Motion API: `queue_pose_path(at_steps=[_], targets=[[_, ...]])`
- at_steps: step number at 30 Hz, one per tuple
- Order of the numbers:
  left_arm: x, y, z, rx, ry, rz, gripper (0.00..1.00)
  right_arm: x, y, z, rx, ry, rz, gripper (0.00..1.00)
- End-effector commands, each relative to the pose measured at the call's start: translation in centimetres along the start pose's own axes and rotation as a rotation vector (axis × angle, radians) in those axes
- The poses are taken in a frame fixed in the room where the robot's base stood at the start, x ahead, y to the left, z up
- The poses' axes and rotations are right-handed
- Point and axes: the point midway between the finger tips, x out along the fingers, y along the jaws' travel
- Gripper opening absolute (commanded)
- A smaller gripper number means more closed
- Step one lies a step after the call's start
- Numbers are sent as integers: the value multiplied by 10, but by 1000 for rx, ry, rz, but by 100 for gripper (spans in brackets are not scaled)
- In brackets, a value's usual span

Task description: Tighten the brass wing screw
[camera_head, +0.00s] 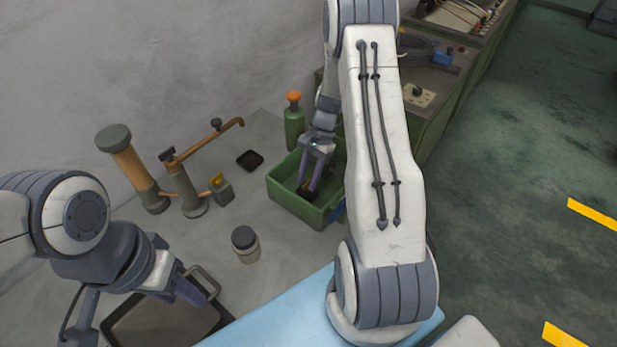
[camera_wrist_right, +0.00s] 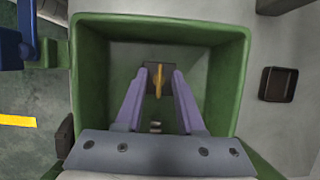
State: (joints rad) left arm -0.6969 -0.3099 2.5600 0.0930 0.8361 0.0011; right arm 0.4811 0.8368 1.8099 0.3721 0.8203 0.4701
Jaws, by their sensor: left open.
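A yellow, brass-coloured piece (camera_head: 216,180) sits on top of a small grey block (camera_head: 222,192) on the bench, beside the column with the copper arm; I cannot tell for sure that it is the wing screw. My right gripper (camera_head: 313,178) reaches down into the green bin (camera_head: 277,193). In the right wrist view, a dark block with a brass-coloured upright piece (camera_wrist_right: 158,80) lies between the tips of my right gripper (camera_wrist_right: 159,75). I cannot tell whether the fingers press on it. My left gripper (camera_head: 180,284) is open, above the dark tray (camera_head: 150,322), away from both pieces.
A jar with a dark lid (camera_head: 245,244) stands mid-bench. A green bottle (camera_head: 294,125) stands behind the bin. A small black dish (camera_head: 250,160) lies left of it. A copper cylinder (camera_head: 132,172) stands at the back left. Bare bench lies between the jar and bin.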

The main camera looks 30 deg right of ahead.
Motion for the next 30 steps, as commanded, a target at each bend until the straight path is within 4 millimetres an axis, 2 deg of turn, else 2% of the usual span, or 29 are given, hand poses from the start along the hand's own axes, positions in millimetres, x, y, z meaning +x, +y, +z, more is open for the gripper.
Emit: queue_pose_path(at_steps=[5, 12, 18, 22, 30], targets=[[6, 0, 0, 0, 0, 0, 44, -21, -1, -2, -2, 6, -6, 38], [16, -1, 1, 1, 0, 0, 44, -69, -1, -2, 0, 6, -6, 38], [20, -2, 1, 1, 0, 0, 44, -96, 0, -2, 1, 3, -2, 38], [21, -2, 1, 1, 0, 0, 44, -103, 0, -1, 1, 2, -1, 38], [20, -2, 1, 1, 0, 0, 44, -103, 0, 0, 1, 1, 0, 38]])
